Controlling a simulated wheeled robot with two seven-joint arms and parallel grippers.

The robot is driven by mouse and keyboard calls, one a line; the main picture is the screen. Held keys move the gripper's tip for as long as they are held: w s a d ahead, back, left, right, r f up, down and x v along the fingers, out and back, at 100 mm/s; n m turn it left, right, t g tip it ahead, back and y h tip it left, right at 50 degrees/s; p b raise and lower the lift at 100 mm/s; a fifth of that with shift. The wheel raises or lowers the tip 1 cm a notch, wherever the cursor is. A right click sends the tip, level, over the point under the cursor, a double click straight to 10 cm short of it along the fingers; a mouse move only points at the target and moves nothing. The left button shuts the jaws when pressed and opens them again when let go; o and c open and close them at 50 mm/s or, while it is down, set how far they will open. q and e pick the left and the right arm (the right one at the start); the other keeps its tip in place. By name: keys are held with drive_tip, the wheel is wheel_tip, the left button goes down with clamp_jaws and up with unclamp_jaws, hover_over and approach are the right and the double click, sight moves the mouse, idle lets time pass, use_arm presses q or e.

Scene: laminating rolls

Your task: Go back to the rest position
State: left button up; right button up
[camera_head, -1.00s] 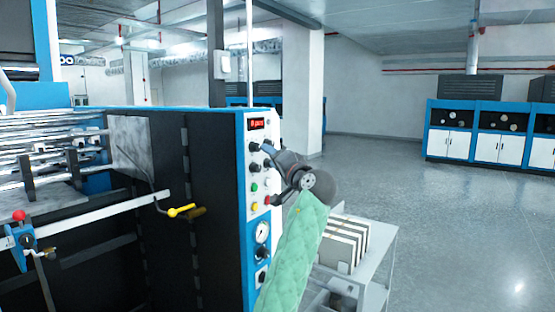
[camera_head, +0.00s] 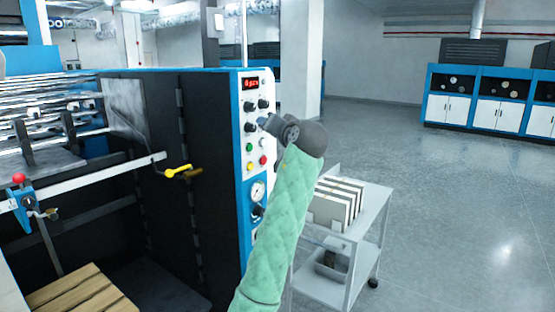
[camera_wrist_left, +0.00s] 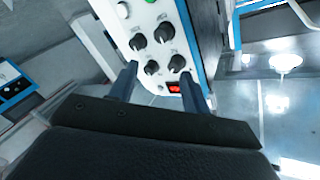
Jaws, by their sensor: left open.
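My left arm, in a green quilted sleeve, rises from the bottom of the head view. Its gripper (camera_head: 266,124) is in front of the control panel (camera_head: 243,112) of the big blue and black machine, near the black knobs. In the left wrist view the two fingers of the left gripper (camera_wrist_left: 158,86) are apart with nothing between them. The panel's black knobs (camera_wrist_left: 138,42) and red display (camera_wrist_left: 174,88) lie beyond the fingertips. I cannot tell in the head view whether the fingertips touch the panel. My right gripper is not in view.
A metal cart (camera_head: 372,215) with upright boards (camera_head: 335,204) stands just right of my arm. A yellow-handled lever (camera_head: 178,171) sticks out of the machine. A wooden pallet (camera_head: 78,294) lies at lower left. The floor (camera_head: 450,220) to the right is open, with blue cabinets (camera_head: 498,103) far back.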

use_arm(q)
drive_tip(key=s+a+f+g+h, duration=0.25)
drive_tip(key=s+f, duration=0.55)
drive_tip(key=f, duration=0.4)
drive_tip(key=s+a+f+g+h, duration=0.2)
drive_tip(key=s+a+f+h, duration=0.15)
drive_tip(key=s+f, duration=0.65)
drive_tip(key=s+a+f+g+h, duration=0.3)
drive_tip(key=s+f, duration=0.4)
drive_tip(key=f, duration=0.7)
drive_tip(key=s+a+f+g, duration=0.2)
drive_tip(key=s+f+g, duration=0.1)
drive_tip(key=s+f, duration=1)
drive_tip(key=s+a+f+g, duration=0.3)
drive_tip(key=s+f, duration=1)
drive_tip(key=s, duration=0.6)
drive_tip(key=shift+s+f, duration=0.25)
drive_tip(key=shift+f, duration=0.1)
drive_tip(key=shift+a, duration=0.1)
